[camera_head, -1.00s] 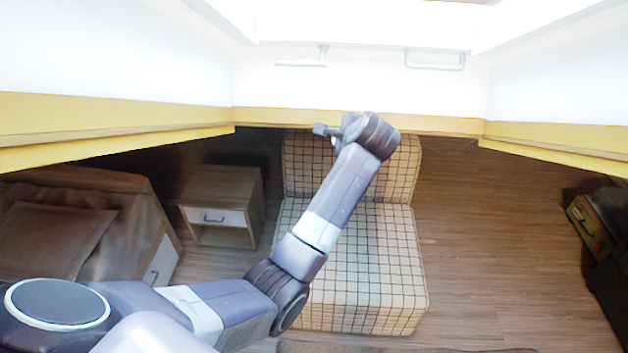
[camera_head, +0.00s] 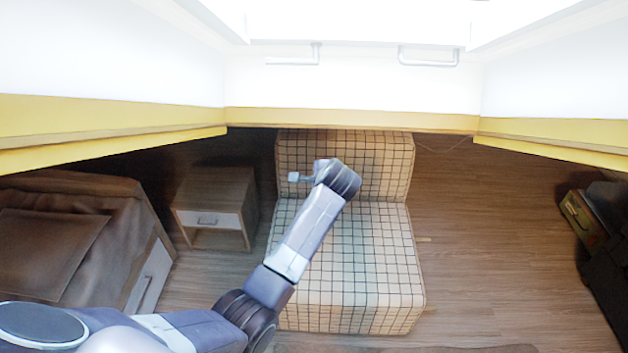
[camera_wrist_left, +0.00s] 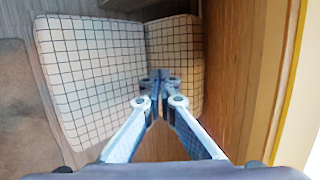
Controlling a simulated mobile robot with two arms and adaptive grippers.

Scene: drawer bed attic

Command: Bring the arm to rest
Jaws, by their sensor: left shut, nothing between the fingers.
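My left arm comes in from the lower left in the head view and reaches over the checked chair. My left gripper (camera_head: 300,177) is at its far end, in front of the chair's backrest. In the left wrist view the fingers of my left gripper (camera_wrist_left: 160,80) meet at their tips, with nothing between them. The checked chair (camera_head: 365,270) also shows in the wrist view (camera_wrist_left: 90,75), below and beyond the fingers. My right arm is not in view.
A small nightstand (camera_head: 217,200) with a white drawer stands left of the chair. A bed (camera_head: 140,215) with a brown cover is at the far left. A yellow-edged ledge (camera_head: 350,119) runs behind the chair. Dark boxes (camera_head: 590,220) stand at the far right. The wooden floor (camera_head: 490,240) right of the chair is clear.

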